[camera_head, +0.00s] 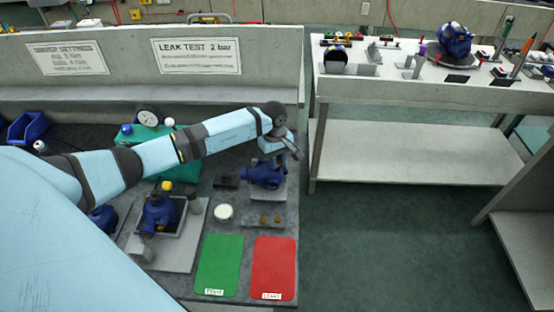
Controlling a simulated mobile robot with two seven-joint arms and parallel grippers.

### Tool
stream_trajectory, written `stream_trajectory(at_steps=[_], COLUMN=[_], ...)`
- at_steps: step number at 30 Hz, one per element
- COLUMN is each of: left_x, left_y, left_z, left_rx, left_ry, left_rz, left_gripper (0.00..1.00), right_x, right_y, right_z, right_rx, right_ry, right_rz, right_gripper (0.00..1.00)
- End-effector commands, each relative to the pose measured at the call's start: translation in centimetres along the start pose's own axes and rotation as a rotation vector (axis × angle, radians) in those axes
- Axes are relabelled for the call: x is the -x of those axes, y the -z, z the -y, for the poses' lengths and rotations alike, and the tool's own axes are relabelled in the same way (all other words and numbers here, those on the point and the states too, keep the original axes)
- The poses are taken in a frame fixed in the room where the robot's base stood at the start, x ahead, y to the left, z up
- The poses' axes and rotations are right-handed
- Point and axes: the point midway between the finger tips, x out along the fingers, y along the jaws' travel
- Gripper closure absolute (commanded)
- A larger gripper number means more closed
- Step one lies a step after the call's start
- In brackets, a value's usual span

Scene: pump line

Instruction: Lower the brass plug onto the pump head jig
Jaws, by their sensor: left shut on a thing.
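My left gripper (281,159) is at the end of the light-blue arm, pointing down just above a blue pump head (264,176). The pump head sits on a pale jig plate (268,192) near the bench's right edge. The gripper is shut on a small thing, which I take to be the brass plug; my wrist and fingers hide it. I cannot tell whether it touches the pump head. Two small brass-coloured pieces lie on a grey tray (250,216) in front of the jig. My right gripper is not in view.
A second blue pump (159,213) stands in a fixture at the left, with a round white thing (223,212) beside it. A green mat (219,265) and a red mat (273,268) lie clear in front. A gauge (148,118) stands behind my arm. A separate bench (410,85) is at right.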

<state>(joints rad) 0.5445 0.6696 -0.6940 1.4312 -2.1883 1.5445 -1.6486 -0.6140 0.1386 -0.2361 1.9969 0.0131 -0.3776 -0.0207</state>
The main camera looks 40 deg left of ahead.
Motion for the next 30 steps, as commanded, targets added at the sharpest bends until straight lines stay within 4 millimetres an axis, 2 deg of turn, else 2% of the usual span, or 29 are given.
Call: stream_trajectory(at_steps=[12,30], left_x=[-0.04,-0.22], left_y=[0.04,0.04], left_z=[0.02,0.01], left_rx=[0.0,0.0], left_ry=[0.0,0.0], left_rz=[-0.001,0.0], left_gripper=[1.0,1.0], right_x=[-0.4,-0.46], right_y=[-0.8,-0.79], right_z=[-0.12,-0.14], right_rx=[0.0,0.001], right_ry=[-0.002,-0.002], right_rz=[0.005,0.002], right_gripper=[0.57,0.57])
